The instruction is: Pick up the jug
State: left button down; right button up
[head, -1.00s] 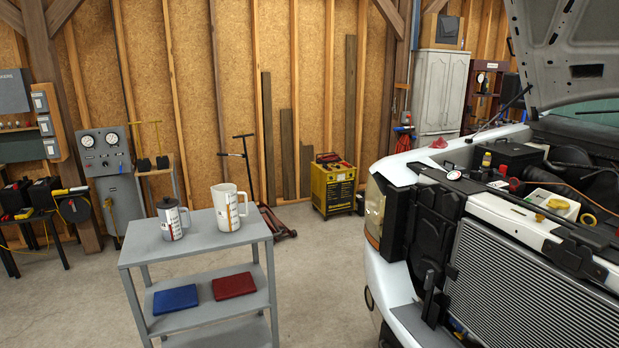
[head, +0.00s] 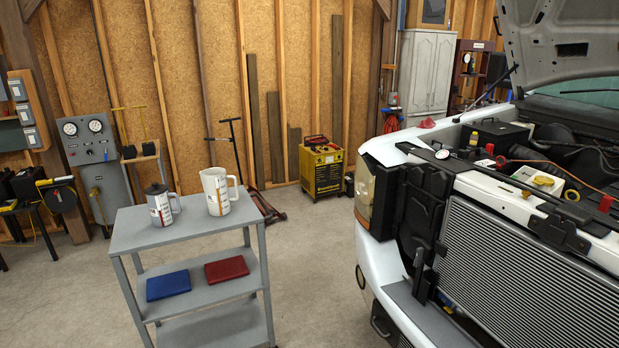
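A white jug (head: 216,192) with markings on its side and a handle on its right stands upright on the top shelf of a grey cart (head: 150,239). Left of it on the same shelf stands a smaller grey jug or can (head: 160,206) with a dark lid, a handle and a label. The two are a little apart. Neither of my grippers shows in the head view.
A blue item (head: 168,286) and a red item (head: 227,268) lie flat on the cart's middle shelf. A white pickup (head: 376,262) with its hood up stands at the right. A yellow machine (head: 322,170) is by the back wall. Concrete floor (head: 310,260) is clear between cart and pickup.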

aim_at(214, 180)
jog(key=j+u, duration=0.2)
jog(key=j, duration=0.7)
jog(key=i+j+z, duration=0.25)
jog(key=i+j, duration=0.6)
jog(key=i+j+z, duration=0.25)
jog(key=i+j, duration=0.65)
jog(key=k+j, duration=0.05)
jog(key=j, duration=0.05)
